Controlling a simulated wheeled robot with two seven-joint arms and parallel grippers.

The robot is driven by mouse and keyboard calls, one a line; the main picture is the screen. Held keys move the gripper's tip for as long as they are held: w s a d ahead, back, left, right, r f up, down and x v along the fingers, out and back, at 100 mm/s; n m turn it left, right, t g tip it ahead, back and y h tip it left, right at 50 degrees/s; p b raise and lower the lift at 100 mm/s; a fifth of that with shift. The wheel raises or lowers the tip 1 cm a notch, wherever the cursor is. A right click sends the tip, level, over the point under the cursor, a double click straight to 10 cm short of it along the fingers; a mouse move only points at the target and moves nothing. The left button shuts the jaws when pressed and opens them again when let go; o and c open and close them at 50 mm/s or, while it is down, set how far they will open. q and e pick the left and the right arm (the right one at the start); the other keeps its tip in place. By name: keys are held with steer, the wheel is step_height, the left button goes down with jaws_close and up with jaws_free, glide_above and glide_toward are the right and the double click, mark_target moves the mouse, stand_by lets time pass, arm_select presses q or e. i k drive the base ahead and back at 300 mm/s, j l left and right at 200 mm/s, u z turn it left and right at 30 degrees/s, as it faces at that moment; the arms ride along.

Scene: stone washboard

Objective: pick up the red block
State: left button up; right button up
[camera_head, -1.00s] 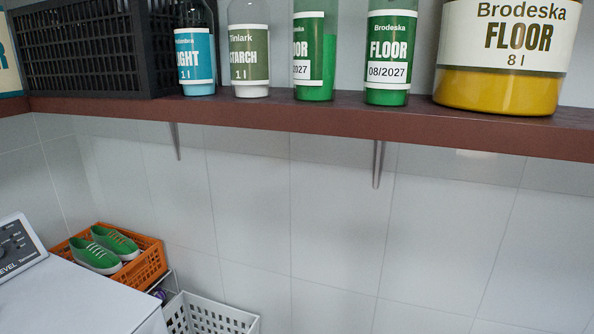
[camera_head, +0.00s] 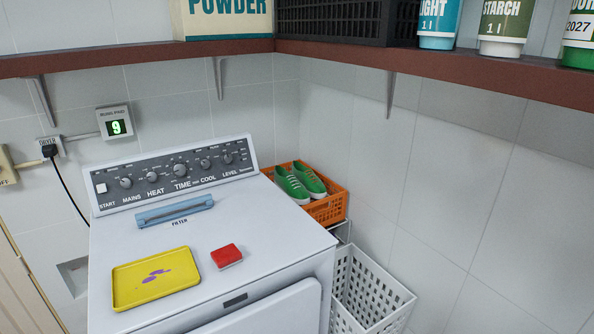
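The red block (camera_head: 226,255) lies on the white top of the dryer (camera_head: 290,237), right of a yellow tray (camera_head: 155,278). It is small, with a red upper part and a paler lower edge. Nothing touches it in this view. Neither of my grippers shows in the head view.
The yellow tray holds purple smears. A blue filter handle (camera_head: 175,212) sits behind it, before the control panel (camera_head: 170,175). An orange crate with green shoes (camera_head: 307,181) stands right of the panel. A white basket (camera_head: 368,292) is lower right. A brown shelf (camera_head: 450,69) runs above.

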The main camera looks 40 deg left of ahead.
mark_target(228, 256)
steer(key=u, duration=1.7)
steer(key=i+j+z, duration=0.1)
steer(key=j+z, duration=0.6)
steer(key=j, duration=0.15)
steer(key=j+z, duration=0.35)
steer(key=i+j, duration=0.05)
steer(key=j, duration=0.05)
